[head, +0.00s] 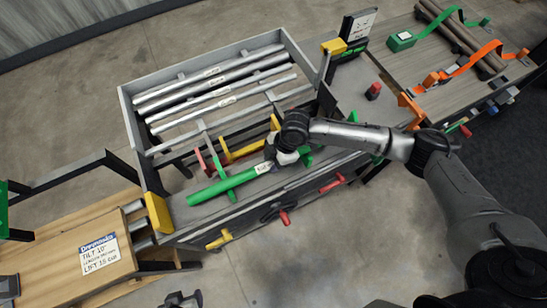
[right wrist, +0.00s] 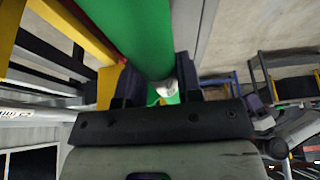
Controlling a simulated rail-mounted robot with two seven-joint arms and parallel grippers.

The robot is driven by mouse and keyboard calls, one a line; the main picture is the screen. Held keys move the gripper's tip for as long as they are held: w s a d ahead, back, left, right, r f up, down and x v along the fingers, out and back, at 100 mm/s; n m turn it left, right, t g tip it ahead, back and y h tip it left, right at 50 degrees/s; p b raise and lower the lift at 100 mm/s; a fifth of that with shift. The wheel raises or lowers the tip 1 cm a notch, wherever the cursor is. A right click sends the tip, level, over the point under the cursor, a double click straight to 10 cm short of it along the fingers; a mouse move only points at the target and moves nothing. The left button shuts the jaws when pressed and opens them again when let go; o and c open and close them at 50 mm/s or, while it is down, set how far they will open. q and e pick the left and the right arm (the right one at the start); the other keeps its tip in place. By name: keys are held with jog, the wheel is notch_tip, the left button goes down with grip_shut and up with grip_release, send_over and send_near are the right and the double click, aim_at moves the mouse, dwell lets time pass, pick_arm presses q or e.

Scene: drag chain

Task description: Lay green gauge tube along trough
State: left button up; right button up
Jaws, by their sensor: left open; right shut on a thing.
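The green gauge tube (head: 225,186) slants over the grey trough (head: 195,212), roughly along its length. Whether it touches the trough floor cannot be told. My right gripper (head: 283,152) is shut on the tube near its right end and partly hides it. In the right wrist view the tube (right wrist: 135,35) runs up and away from between the dark fingers of this gripper (right wrist: 155,88). My left gripper (head: 182,300) is open and empty at the bottom edge, apart from the tube and partly cut off.
A grey rack (head: 140,112) of several silver tubes stands behind the trough. Yellow blocks (head: 158,212) and red and green handles sit around it. A red knob (head: 373,91) is at right. A wooden table with a sign (head: 102,254) is at left.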

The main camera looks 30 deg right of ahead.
jog(key=o, duration=1.1)
jog(key=shift+o, duration=0.2)
jog(key=p+v, duration=0.2)
jog(key=v, duration=1.2)
jog(key=shift+a+f, duration=0.1)
